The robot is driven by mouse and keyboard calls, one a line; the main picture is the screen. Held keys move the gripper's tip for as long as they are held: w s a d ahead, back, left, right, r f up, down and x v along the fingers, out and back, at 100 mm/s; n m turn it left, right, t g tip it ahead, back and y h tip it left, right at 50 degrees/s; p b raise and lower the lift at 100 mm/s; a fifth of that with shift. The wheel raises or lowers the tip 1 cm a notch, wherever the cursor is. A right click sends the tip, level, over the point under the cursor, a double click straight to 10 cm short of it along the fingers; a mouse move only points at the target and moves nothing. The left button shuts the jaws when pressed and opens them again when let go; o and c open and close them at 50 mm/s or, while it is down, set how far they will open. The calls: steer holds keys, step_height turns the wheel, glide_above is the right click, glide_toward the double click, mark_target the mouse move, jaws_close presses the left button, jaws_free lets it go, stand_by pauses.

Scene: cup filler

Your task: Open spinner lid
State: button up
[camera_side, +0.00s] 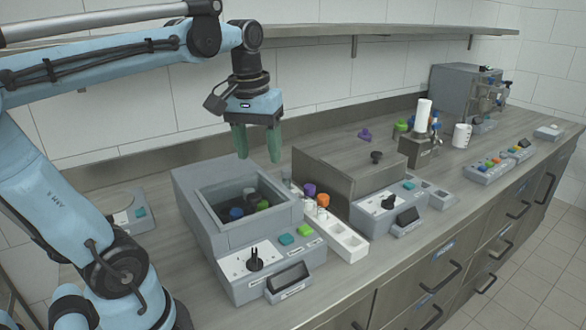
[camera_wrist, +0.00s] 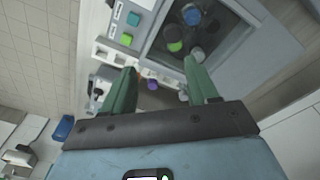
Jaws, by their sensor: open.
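A grey box-shaped machine (camera_side: 185,190), which looks like the spinner, stands on the counter near my arm. Its top has a framed dark window (camera_side: 222,200) with blue, green and grey caps under or inside it. I cannot tell if a clear lid covers the opening. Its front panel has a black knob (camera_side: 254,260), a teal button (camera_side: 286,239) and a green button (camera_side: 305,229). The machine also shows at the top of the wrist view (camera_wrist: 245,50). My gripper (camera_side: 258,152) is open and empty, fingers pointing down, in the air above the machine's back right side.
A white rack (camera_side: 347,245) with orange and purple caps stands right of the machine. Beyond it is a steel box (camera_side: 335,185) with a black-knobbed top and control panel. A white mug (camera_side: 461,136) and a grey machine (camera_side: 462,90) stand farther back. A shelf (camera_side: 330,32) runs along the wall.

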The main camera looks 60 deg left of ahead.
mark_target(253, 195)
steer(key=shift+n+g, duration=0.6)
steer(key=shift+n, duration=0.1)
steer(key=f, duration=0.3)
steer(key=a+f, duration=0.1)
steer(key=f, duration=0.2)
steer(key=s+f, duration=0.1)
steer(key=f, duration=0.3)
steer(key=shift+a, duration=0.35)
steer(key=shift+c, duration=0.2)
jaws_close()
